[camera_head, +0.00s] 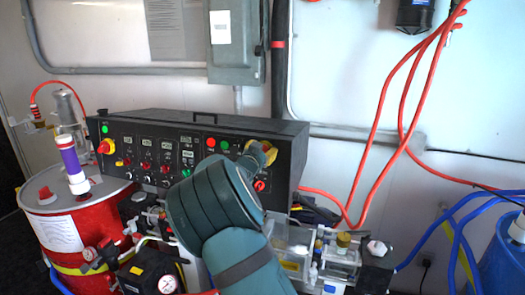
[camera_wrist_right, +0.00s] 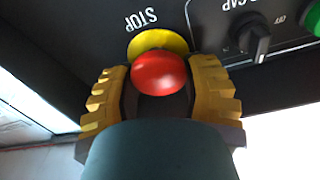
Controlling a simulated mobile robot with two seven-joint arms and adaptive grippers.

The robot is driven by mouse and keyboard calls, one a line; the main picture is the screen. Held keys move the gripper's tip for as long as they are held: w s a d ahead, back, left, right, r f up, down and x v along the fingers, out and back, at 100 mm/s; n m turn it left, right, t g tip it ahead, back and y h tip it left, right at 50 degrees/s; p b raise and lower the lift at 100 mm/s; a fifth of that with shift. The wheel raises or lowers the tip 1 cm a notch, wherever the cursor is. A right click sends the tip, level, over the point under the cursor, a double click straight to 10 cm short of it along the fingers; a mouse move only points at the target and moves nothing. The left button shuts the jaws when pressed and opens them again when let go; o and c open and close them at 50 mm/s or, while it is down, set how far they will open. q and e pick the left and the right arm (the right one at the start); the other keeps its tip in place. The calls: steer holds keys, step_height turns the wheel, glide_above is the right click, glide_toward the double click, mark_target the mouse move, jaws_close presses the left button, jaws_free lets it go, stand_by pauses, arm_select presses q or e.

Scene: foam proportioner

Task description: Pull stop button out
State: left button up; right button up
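The stop button (camera_wrist_right: 160,73) is a round red knob on a yellow disc (camera_wrist_right: 158,41), under the word STOP, which reads upside down in the right wrist view. My right gripper (camera_wrist_right: 160,80) has its two yellow, ribbed fingers on either side of the red knob. Only thin gaps, if any, show between knob and fingers, so I cannot tell whether they press on it. My left gripper is not in view.
A black selector knob (camera_wrist_right: 255,42) and a green button (camera_wrist_right: 313,18) are beside the stop button. Another red button (camera_head: 105,147) is at the panel's left end. A red drum (camera_head: 75,220) stands at left; red hoses (camera_head: 385,120) hang at right.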

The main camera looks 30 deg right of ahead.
steer(key=c, duration=0.5)
steer(key=shift+s+a+r+p, duration=0.2)
steer(key=shift+s+a+p, duration=0.3)
steer(key=shift+a, duration=0.1)
steer(key=shift+f, duration=0.1)
steer(key=o, duration=1.3)
steer(key=shift+o, duration=0.2)
steer(key=shift+a, duration=0.1)
steer(key=v, duration=1.2)
